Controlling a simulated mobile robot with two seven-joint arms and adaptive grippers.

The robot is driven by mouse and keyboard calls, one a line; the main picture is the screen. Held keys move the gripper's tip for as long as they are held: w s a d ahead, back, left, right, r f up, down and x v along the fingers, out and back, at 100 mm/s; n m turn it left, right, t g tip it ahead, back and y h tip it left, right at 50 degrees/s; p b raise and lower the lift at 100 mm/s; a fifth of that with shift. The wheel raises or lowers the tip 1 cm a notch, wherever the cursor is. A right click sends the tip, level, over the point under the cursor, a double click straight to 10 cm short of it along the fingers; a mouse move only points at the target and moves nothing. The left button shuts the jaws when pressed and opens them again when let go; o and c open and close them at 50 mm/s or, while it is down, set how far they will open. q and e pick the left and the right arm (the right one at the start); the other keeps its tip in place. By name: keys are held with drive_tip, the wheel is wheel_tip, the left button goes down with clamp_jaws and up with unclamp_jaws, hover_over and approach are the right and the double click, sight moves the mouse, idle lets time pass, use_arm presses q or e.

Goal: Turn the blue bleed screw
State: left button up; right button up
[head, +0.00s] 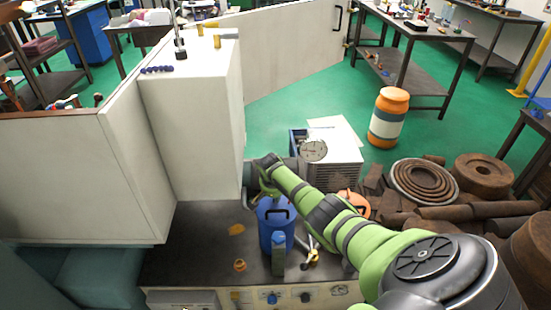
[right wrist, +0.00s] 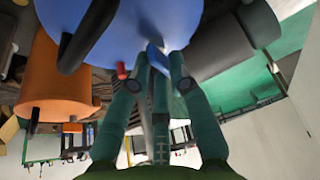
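A large blue body (right wrist: 130,30) with a black handle fills the top. In the head view, my right arm reaches in from the lower right and ends above the blue canister (head: 275,222); the fingertips cannot be made out there. No bleed screw can be picked out clearly in the head view. My left gripper is not in view.
The bench's front panel has several knobs, one blue (head: 272,298). An orange cylinder (right wrist: 60,75) is close left of my gripper.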

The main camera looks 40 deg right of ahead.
idle(0.4)
drive_tip(key=v, duration=1.2)
idle(0.4)
